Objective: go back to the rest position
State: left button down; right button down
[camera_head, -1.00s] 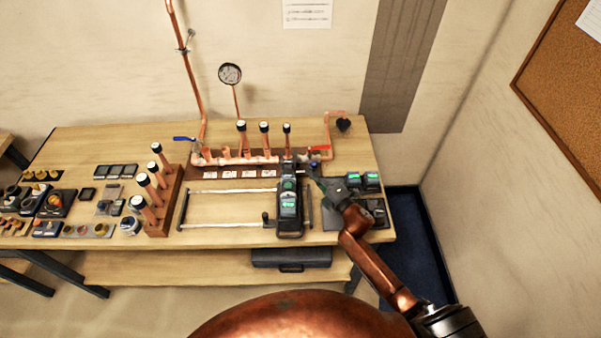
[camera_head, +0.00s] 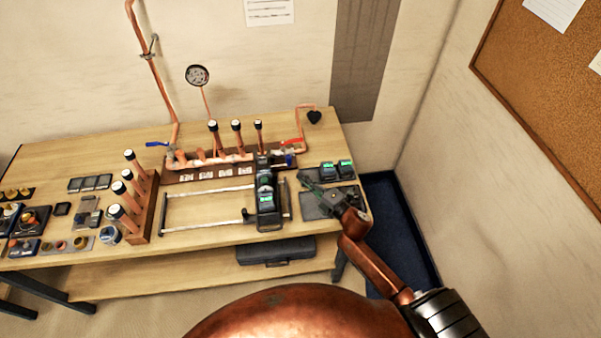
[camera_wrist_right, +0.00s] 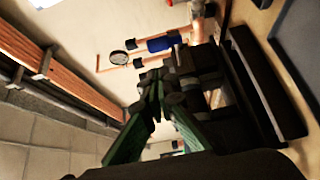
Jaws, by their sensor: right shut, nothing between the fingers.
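My right gripper (camera_head: 306,180) is over the right part of the workbench (camera_head: 215,233), just right of the black tool with green displays (camera_head: 266,198). It is shut and empty. It also shows in the right wrist view (camera_wrist_right: 155,92), with its fingers together in front of the manifold area. My right arm comes in from the lower right in the head view. My left gripper is not in view.
The copper manifold (camera_head: 208,161) stands at the bench's back with several upright pipes. A dark mat (camera_head: 318,207) and small green-lit devices (camera_head: 336,170) lie near my gripper. A wooden rack (camera_head: 143,212) holds copper pipes. A corkboard (camera_head: 545,75) hangs on the right wall.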

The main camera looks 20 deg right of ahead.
jog(key=shift+s+d, duration=0.25)
jog(key=shift+s, duration=0.4)
